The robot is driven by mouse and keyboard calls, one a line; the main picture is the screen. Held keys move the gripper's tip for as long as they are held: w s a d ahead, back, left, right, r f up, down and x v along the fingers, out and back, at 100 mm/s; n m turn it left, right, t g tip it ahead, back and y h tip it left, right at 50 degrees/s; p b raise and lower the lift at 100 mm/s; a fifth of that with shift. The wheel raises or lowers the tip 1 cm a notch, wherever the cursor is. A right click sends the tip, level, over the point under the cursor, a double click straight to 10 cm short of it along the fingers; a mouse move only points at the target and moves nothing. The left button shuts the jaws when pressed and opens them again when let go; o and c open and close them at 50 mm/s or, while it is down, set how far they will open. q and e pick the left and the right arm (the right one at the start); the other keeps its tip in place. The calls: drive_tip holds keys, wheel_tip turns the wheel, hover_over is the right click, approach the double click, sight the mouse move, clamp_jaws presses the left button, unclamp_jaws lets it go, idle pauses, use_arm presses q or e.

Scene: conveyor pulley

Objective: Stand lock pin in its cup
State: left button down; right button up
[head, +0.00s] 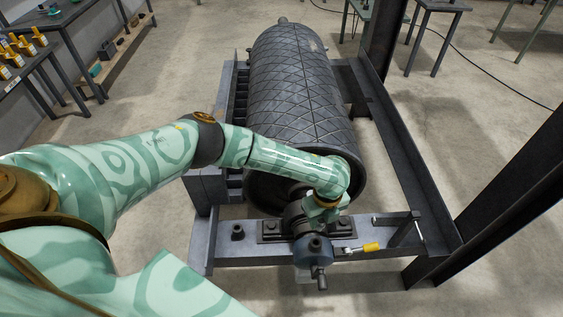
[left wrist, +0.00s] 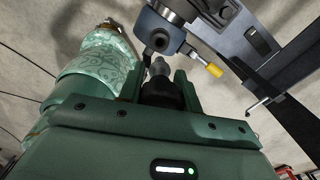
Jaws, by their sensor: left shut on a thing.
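My left gripper (head: 322,208) is over the bearing at the near end of the roller. In the left wrist view its fingers (left wrist: 168,88) are shut on a dark piece with a grey tip (left wrist: 159,68), which I take to be the lock pin. In the head view that piece cannot be told apart from the bearing. A short black cup (head: 237,231) stands on the frame's near beam, left of the bearing and apart from the gripper. My right gripper is not in view.
The large ribbed roller (head: 295,80) lies in a steel frame (head: 405,150). A blue-grey block (head: 316,249) with a screw sits below the bearing; it also shows in the left wrist view (left wrist: 165,30). A yellow-handled piece (head: 371,247) is to its right. The beam around the cup looks clear.

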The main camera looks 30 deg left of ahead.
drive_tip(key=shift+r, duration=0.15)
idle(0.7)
